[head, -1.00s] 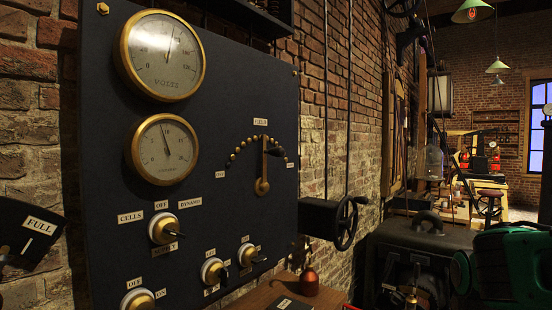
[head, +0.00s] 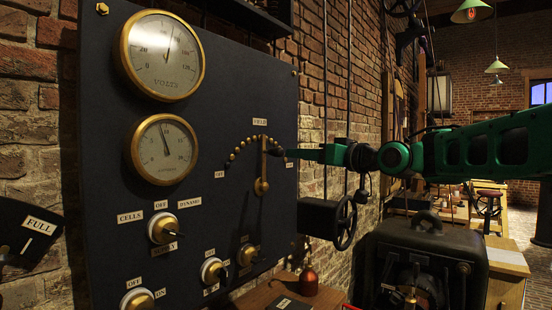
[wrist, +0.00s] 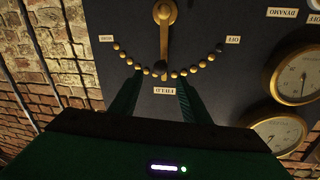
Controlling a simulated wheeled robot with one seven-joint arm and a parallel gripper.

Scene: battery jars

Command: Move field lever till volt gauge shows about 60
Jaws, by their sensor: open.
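The brass field lever (head: 263,165) stands nearly upright on the dark panel, its tip near the middle of an arc of brass studs. In the wrist view, which is upside down, the lever (wrist: 164,40) points down toward the FIELD label. My gripper (head: 285,153) reaches in from the right beside the lever's upper end. In the wrist view my gripper (wrist: 160,79) is open, with a finger on each side of the lever's end; contact cannot be told. The volt gauge (head: 162,55) is the upper dial, its needle a little right of straight up; the exact reading is too small to tell.
A second gauge (head: 163,149) sits below the volt gauge. Several rotary switches, one labelled CELLS and DYNAMO (head: 163,228), are lower on the panel. A black handwheel (head: 345,222) juts out right of the panel, below my arm. A dark machine (head: 425,255) stands further right.

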